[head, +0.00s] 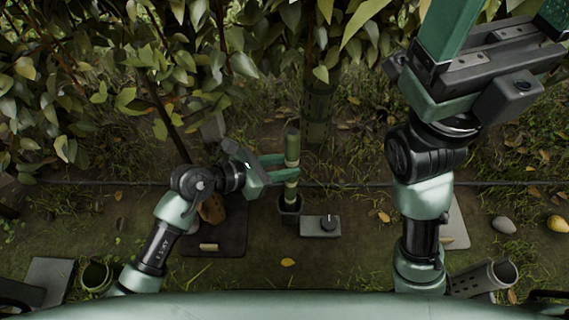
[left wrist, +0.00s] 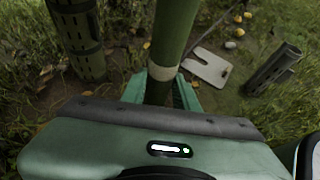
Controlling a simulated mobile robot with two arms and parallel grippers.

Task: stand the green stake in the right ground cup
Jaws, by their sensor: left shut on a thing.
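The green stake (head: 292,148) stands about upright, with pale bands around it. My left gripper (head: 282,167) is shut on it. In the left wrist view the stake (left wrist: 174,35) rises between the fingers. Its lower end meets the mouth of a dark ground cup (head: 289,214) in the head view; I cannot tell how deep it sits. The cup's inside is hidden. My right gripper (head: 503,22) is raised at the upper right, its fingers wide apart and no thing seen between them.
A grey box with a black knob (head: 320,226) lies right of the cup. A dark mat (head: 222,240) lies left of it. A mesh trunk guard (head: 317,112) stands behind; it also shows in the left wrist view (left wrist: 82,45). A grey slotted tube (head: 486,278) is at right. Foliage fills the back.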

